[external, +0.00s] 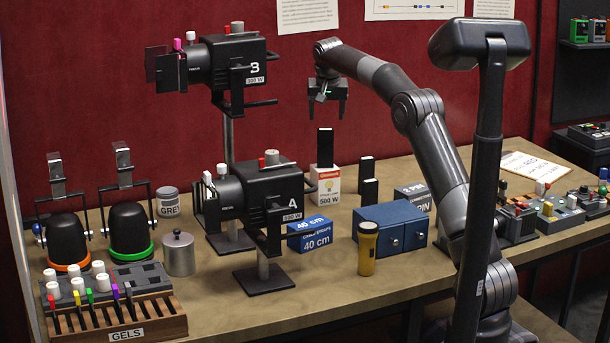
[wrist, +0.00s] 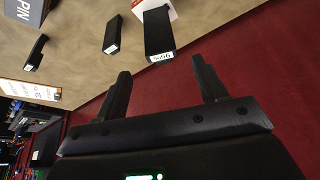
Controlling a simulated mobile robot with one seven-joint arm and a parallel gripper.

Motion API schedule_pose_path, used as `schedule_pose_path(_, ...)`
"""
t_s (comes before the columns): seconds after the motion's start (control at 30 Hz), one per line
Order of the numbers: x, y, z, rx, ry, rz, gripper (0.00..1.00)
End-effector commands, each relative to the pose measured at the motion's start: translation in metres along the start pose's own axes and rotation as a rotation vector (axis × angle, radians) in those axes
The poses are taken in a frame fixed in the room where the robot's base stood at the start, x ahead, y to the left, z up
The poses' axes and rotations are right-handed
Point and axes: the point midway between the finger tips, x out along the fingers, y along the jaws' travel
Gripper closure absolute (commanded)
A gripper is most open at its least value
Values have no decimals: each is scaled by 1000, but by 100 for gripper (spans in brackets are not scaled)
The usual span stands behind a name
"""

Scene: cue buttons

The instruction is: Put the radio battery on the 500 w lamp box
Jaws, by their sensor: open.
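The 500 W lamp box (external: 327,188), white with a red top band and a bulb picture, stands on the table; part of it shows in the wrist view (wrist: 147,6). A tall black battery pack (external: 325,148) stands upright on it; it shows in the wrist view (wrist: 159,32) with a white label whose text I cannot read surely. Two similar black packs, one (external: 366,169) farther back and one (external: 370,191) nearer, stand to its right. I cannot tell from markings which is the radio battery. My gripper (external: 328,97) is open and empty above the pack on the box, apart from it.
A blue 40 cm box (external: 313,236), a blue case (external: 390,228), a yellow torch (external: 367,249) and a grey PIN box (external: 414,196) stand nearby. Black lamp A (external: 262,197) and raised lamp B (external: 232,65) are to the left. The red wall is close behind.

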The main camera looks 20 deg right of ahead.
Motion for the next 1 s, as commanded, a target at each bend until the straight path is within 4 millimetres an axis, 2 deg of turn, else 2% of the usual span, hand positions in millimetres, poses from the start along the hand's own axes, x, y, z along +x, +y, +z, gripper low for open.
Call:
schedule_pose_path(0.17, -10, 4, 4, -7, 2, -4, 35)
schedule_pose_path(0.27, -30, 12, 14, -26, 6, -13, 35)
schedule_pose_path(0.37, -58, 25, 32, -52, 11, -25, 35)
schedule_pose_path(0.5, -94, 46, 66, -93, 18, -43, 35)
schedule_pose_path(0.7, -134, 78, 125, -149, 30, -68, 35)
schedule_pose_path(0.87, -157, 105, 179, -190, 41, -88, 35)
schedule_pose_path(1.0, -169, 128, 231, -225, 51, -106, 35)
